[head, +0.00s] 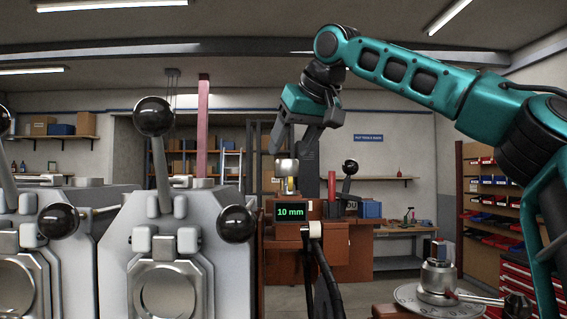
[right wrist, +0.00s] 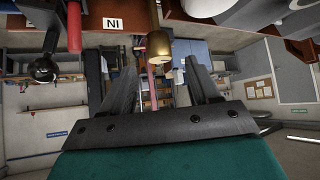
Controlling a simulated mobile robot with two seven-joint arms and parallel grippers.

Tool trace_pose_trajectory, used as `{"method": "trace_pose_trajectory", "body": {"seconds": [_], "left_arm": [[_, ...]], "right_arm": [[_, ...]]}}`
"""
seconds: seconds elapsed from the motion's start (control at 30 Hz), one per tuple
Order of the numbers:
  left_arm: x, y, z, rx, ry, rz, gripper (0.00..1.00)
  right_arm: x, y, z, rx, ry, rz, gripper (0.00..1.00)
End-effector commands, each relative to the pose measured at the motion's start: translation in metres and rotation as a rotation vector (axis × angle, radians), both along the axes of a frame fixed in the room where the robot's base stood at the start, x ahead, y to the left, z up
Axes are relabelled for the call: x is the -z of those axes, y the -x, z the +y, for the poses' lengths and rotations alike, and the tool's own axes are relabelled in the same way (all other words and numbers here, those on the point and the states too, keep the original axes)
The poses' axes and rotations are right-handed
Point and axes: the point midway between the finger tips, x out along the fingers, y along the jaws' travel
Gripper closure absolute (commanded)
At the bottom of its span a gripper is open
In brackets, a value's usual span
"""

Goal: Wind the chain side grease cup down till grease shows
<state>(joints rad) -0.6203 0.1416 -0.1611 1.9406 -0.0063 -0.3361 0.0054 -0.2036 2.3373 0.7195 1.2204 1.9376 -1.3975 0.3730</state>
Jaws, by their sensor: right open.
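What looks like the grease cup (head: 287,167), a metal cap over a narrow brass-coloured neck, stands upright on the brown housing beside a display (head: 291,212) reading "10 mm". My right gripper (head: 291,150) is open above it, fingers pointing down. In the inverted right wrist view, a brass cylinder (right wrist: 158,46) shows in the gap between the two fingertips (right wrist: 161,64) and looks like the same cup. I see no contact, but cannot tell the exact distance. No grease can be made out. My left gripper is out of view.
Grey roaster fronts (head: 185,235) with black ball-knob levers (head: 153,117) stand at the left. A red post (head: 332,190) and another black-knobbed lever (head: 350,167) are just right of the cup. A round dial plate (head: 425,300) with a metal handle sits at lower right.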

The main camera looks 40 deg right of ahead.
Motion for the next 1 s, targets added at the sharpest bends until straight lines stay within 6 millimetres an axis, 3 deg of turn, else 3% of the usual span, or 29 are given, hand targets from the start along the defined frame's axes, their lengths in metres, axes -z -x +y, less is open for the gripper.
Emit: {"method": "trace_pose_trajectory", "body": {"seconds": [0.1, 0.3, 0.7, 1.0], "left_arm": [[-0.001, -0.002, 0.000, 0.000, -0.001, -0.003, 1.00], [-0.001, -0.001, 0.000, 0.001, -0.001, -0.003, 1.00], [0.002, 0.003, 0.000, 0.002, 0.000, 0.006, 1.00], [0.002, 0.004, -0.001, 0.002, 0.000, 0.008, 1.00]], "right_arm": [[0.017, -0.016, -0.004, 0.001, -0.001, 0.004, 0.39], [0.033, -0.032, -0.008, 0.002, 0.000, 0.001, 0.39], [0.037, -0.036, -0.009, 0.001, 0.000, 0.000, 0.40], [0.037, -0.036, -0.008, 0.001, 0.000, 0.000, 0.69]]}}
